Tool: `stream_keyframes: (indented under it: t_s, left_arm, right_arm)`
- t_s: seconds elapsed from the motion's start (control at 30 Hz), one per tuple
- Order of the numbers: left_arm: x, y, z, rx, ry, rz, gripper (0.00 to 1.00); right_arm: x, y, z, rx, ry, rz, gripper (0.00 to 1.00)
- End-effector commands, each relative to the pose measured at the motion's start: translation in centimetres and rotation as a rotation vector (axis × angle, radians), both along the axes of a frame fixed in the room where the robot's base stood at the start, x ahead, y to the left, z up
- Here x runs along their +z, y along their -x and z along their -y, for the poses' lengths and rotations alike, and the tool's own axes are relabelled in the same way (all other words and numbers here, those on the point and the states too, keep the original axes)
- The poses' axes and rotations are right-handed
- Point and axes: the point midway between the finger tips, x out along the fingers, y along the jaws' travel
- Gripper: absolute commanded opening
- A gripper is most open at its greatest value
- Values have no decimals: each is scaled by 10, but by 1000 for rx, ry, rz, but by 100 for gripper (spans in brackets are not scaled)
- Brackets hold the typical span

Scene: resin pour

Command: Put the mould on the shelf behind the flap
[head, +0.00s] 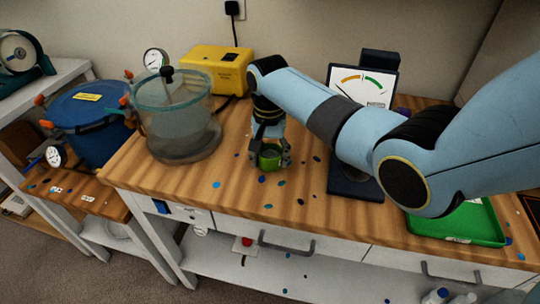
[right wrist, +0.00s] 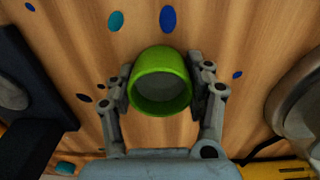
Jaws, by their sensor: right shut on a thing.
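A small green cup-shaped piece (head: 270,158), open at the top and grey inside, is at the middle of the wooden bench; I cannot tell whether it is the mould. My right gripper (head: 271,150) comes down over it and is shut on it. In the right wrist view the green cup (right wrist: 160,82) sits between the two fingers of my right gripper (right wrist: 160,88), which touch its sides. Whether its base rests on the bench is unclear. My left gripper is not in view. I cannot make out a flap for certain. A low shelf (head: 225,265) shows under the bench.
A clear chamber (head: 176,125) stands left of the gripper, with a yellow pump (head: 215,68) behind. A blue pot (head: 92,125) is further left. A dial scale (head: 363,86) and a green tray (head: 470,222) are to the right.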

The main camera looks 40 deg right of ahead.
Motion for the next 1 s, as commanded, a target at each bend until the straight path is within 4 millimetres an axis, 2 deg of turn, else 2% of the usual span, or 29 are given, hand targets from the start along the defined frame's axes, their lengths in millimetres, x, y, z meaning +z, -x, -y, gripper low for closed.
stream_keyframes:
  t_s: [0.27, 0.3, 0.43, 0.77, 0.87, 1.0]
  left_arm:
    - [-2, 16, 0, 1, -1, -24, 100]
    - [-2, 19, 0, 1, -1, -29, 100]
    - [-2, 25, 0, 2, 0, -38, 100]
    - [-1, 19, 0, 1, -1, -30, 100]
    - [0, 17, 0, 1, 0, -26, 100]
    - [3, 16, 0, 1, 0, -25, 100]
  right_arm:
    - [-2, 0, 0, 0, 0, 0, 19]
    - [-1, 0, 0, 0, 0, 0, 58]
    - [-1, 0, 0, 0, 0, 0, 75]
    - [2, 0, 0, 0, 0, 1, 77]
    - [13, -1, 0, 0, 0, 3, 77]
    - [41, -2, 0, 0, 0, 6, 77]
